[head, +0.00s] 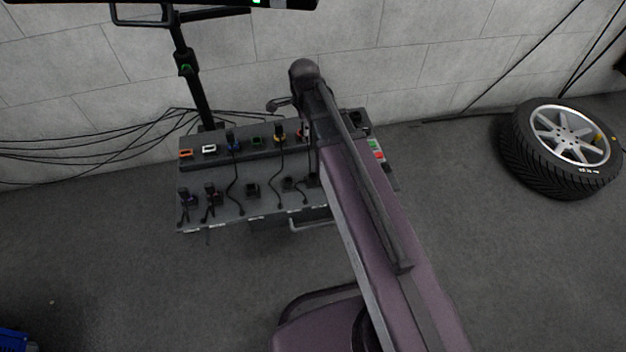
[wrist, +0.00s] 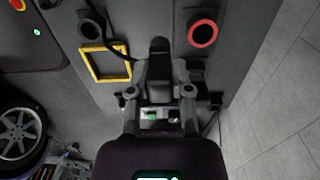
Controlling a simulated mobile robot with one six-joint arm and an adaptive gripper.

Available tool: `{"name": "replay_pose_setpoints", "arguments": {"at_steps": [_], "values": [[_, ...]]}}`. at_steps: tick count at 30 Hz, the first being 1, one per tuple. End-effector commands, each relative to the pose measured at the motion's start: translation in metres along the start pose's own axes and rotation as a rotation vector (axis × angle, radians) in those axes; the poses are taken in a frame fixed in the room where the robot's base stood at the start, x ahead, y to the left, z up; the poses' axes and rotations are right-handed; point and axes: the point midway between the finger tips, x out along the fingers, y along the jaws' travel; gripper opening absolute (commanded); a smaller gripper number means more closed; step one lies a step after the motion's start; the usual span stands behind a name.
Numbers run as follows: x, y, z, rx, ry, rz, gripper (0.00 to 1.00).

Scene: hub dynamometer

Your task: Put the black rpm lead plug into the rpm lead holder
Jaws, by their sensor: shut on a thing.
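My gripper (wrist: 160,68) is at the centre of the wrist view, over the grey panel, shut on a dark piece that I take to be the black rpm lead plug (wrist: 159,46). The plug is mostly covered by the fingers, and I cannot tell whether it touches the panel. In the head view my arm hides the gripper and the plug. I cannot pick out the rpm lead holder by its marking. A square yellow frame (wrist: 129,66) is left of the gripper in the wrist view, and a red ring (wrist: 202,33) is up and to the right.
The grey stepped console (head: 222,213) stands by the wall with colour-framed sockets, black plugs and hanging leads. Loose cables (head: 95,148) run along the wall at left. A wheel (head: 560,148) is at right. The floor in front of the console is clear at left.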

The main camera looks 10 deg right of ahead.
Motion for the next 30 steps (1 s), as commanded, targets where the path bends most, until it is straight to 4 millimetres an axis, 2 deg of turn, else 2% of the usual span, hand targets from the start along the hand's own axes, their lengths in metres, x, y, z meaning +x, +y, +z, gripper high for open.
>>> {"name": "replay_pose_setpoints", "arguments": {"at_steps": [30], "values": [[0.000,0.044,0.000,0.000,0.000,0.000,0.00]]}}
